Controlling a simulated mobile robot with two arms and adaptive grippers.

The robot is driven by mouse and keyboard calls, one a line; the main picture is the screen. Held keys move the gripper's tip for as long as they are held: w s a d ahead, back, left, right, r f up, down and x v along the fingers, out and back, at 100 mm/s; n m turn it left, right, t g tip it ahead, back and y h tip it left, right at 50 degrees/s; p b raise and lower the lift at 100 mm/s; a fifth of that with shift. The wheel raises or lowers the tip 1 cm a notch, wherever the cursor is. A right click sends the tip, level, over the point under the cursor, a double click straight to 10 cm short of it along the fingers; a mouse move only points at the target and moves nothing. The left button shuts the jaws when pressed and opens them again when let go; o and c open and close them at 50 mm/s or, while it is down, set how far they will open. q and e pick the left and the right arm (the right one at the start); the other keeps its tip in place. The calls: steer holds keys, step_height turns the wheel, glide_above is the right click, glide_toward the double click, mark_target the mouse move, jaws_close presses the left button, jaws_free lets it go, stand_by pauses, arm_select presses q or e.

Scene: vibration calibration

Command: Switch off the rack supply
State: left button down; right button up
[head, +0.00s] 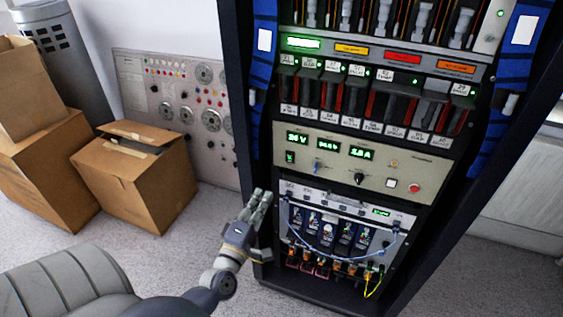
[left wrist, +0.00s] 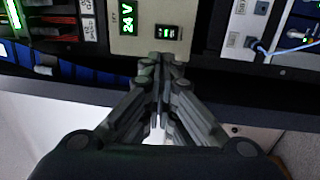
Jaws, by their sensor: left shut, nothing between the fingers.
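The rack supply (head: 335,163) is a beige panel in the black rack, with lit green displays, the left one reading 24 V. A small black rocker switch (head: 290,157) with a green light sits under that display. The left wrist view shows the same rocker switch (left wrist: 167,33) beside the 24 V display (left wrist: 127,18). My left gripper (head: 262,195) is shut and empty, in front of the rack's lower left edge, below and left of the switch. In the left wrist view its fingertips (left wrist: 162,60) appear just below the switch; contact cannot be told. My right gripper is out of view.
A red button (head: 414,187) and a black knob (head: 359,179) are on the same panel. Below it is a module with a looping blue cable (head: 330,257). Cardboard boxes (head: 135,180) stand on the floor at left. A grey wall panel (head: 190,100) is behind.

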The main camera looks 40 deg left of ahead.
mark_target(285, 152)
arm_select(q)
steer(key=x, duration=1.3)
steer(key=shift+w+b, duration=0.35)
steer(key=shift+w+r, duration=0.1)
steer(key=shift+w, duration=0.1)
steer(key=shift+a, duration=0.1)
steer(key=shift+w+r, duration=0.2)
steer(key=shift+w, duration=0.05)
steer(key=shift+s, duration=0.1)
